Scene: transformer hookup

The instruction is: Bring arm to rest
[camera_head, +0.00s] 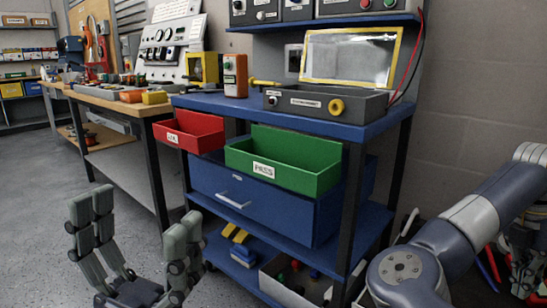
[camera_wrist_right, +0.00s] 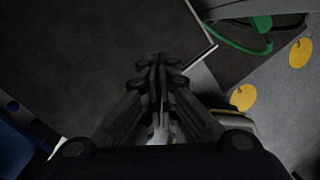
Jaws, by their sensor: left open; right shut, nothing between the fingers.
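My left gripper (camera_head: 138,232) is at the lower left of the head view, in front of the blue cart. Its grey fingers point up and stand apart, with nothing between them. My right arm (camera_head: 465,225) comes in from the right edge of the head view, bent beside the cart. In the right wrist view my right gripper (camera_wrist_right: 160,65) has its fingers together, with nothing held. It is above a dark surface and grey floor. Dark jointed parts behind the arm at the right edge of the head view are partly hidden.
A blue cart (camera_head: 374,128) carries a tester box (camera_head: 325,103), with red (camera_head: 188,130) and green (camera_head: 283,160) bins at its front. A wooden workbench (camera_head: 140,111) stands at left. Open grey floor (camera_head: 35,190) lies at left. Yellow discs (camera_wrist_right: 300,52) and a green cable (camera_wrist_right: 235,42) lie near the right gripper.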

